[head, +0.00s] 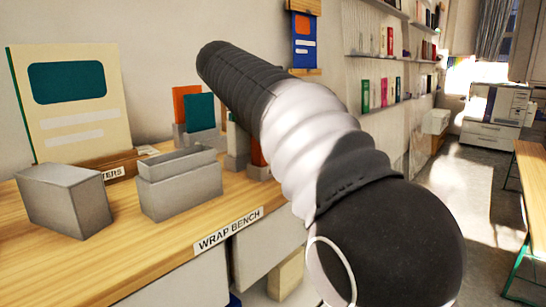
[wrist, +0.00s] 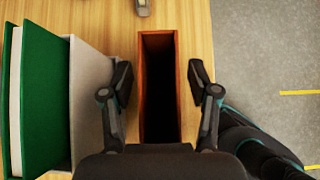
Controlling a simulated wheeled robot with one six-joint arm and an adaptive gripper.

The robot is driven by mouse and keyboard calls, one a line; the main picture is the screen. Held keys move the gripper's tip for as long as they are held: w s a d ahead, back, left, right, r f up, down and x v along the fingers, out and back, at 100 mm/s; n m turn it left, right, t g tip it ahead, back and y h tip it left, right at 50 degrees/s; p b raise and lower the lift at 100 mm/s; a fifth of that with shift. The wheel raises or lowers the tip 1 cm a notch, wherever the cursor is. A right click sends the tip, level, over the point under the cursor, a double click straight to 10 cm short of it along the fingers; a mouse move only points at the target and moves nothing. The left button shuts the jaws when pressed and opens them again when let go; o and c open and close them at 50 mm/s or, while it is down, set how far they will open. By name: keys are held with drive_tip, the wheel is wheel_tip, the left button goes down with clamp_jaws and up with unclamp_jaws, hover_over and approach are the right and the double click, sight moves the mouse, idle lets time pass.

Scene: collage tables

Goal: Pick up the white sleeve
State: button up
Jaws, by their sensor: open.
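In the wrist view my gripper (wrist: 160,68) is open and empty, with one finger on each side of a narrow orange-brown open sleeve (wrist: 142,85). That sleeve has a dark hollow inside. A pale grey-white upright piece (wrist: 90,95) stands just left of my left finger, against a green book (wrist: 45,95). It is the only whitish piece near my gripper, but I cannot tell for sure that it is the white sleeve. In the head view my arm hides my gripper and much of the bench behind it.
The wooden wrap bench (head: 135,262) carries two grey open boxes (head: 66,200) (head: 182,190) at the left. A large cream board (head: 70,100) stands behind them. A small grey piece (wrist: 143,8) lies ahead in the wrist view. Grey floor (wrist: 265,60) is at the right.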

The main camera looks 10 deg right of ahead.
clamp_jaws()
drive_tip(key=shift+r, duration=0.15)
